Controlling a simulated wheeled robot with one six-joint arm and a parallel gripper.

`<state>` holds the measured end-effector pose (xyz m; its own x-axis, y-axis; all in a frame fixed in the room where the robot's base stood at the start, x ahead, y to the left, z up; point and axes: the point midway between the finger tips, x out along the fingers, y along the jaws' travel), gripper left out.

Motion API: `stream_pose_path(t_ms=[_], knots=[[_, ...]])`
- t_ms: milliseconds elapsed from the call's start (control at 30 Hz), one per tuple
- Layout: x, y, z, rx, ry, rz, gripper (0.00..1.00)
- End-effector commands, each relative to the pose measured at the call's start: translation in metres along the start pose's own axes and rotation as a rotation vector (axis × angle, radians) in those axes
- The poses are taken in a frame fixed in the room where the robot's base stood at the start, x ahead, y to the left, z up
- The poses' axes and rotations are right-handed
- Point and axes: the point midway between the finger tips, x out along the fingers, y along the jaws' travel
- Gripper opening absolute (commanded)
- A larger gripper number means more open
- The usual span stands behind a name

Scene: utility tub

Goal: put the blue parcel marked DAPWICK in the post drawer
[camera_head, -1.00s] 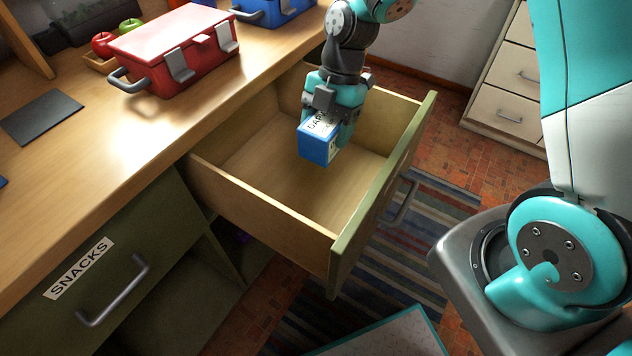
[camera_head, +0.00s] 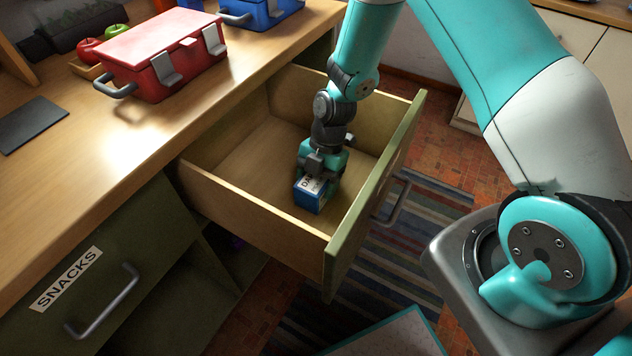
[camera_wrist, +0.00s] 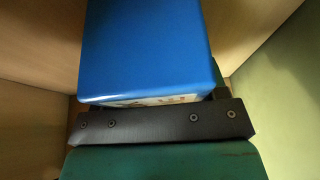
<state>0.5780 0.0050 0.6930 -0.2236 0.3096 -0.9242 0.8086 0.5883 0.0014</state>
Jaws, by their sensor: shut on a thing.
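The blue parcel (camera_head: 309,196) has a white label with dark letters, only partly readable in the head view. My gripper (camera_head: 321,176) is shut on it and points down inside the open drawer (camera_head: 262,211). The parcel is low in the drawer, near the front panel; I cannot tell whether it touches the bottom. In the wrist view the parcel (camera_wrist: 148,50) fills the middle, above the dark gripper bar, with drawer walls on both sides. The drawer's outer front face is turned away, so any label on it is hidden.
A second drawer, labelled SNACKS (camera_head: 66,279), is at the lower left. A red box (camera_head: 160,55), a blue box (camera_head: 262,10) and a dark flat mat (camera_head: 30,124) are on the wooden counter (camera_head: 110,165). A striped rug (camera_head: 400,240) lies on the floor.

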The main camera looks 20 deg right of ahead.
Motion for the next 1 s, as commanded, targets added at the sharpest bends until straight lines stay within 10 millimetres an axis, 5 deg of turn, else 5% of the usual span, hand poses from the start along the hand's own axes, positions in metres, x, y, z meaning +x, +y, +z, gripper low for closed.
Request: stream_pose_path(t_ms=[200, 233, 333, 667, 1000], knots=[[0.003, 0.000, 0.001, 0.001, 0.000, 0.000, 0.35], [0.002, 0.000, 0.001, 0.001, 0.000, 0.000, 0.73], [0.001, 0.000, 0.001, 0.001, 0.000, -0.001, 0.91], [-0.004, 0.000, 0.000, 0.001, 0.000, 0.001, 0.91], [-0.059, 0.000, 0.000, 0.001, -0.002, 0.002, 0.91]])
